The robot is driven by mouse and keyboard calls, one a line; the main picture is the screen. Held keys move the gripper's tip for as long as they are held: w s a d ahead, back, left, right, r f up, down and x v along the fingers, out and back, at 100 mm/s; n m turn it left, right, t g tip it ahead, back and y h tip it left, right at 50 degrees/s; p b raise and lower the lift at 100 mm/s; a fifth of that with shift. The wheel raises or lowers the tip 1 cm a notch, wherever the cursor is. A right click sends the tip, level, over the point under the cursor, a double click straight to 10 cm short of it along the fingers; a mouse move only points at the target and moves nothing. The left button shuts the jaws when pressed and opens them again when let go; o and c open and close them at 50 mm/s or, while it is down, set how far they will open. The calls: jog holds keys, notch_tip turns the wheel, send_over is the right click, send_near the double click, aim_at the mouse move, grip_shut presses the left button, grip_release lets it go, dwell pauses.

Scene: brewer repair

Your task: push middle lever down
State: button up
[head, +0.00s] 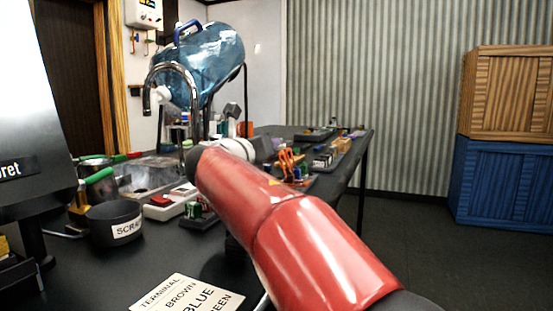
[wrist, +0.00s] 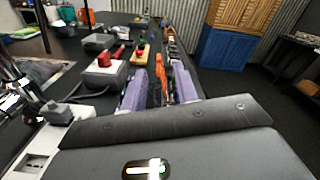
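My gripper (wrist: 160,70) shows in the wrist view with two purple fingers standing apart. Nothing is visibly clamped between them. In the head view, orange upright parts (head: 290,162) stand on the bench just right of the arm's end. No middle lever can be made out for certain; these orange parts may be levers. My red arm hides part of the bench there.
Crates (head: 505,185) stand right; the floor between is clear.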

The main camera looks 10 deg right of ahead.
notch_tip(320, 180, down, 3)
jog(key=shift+r, duration=0.15)
jog(key=p+x, duration=0.1)
jog(key=x, duration=0.6)
jog(key=shift+w+d, duration=0.2)
jog(key=shift+w, duration=0.05)
grip_shut()
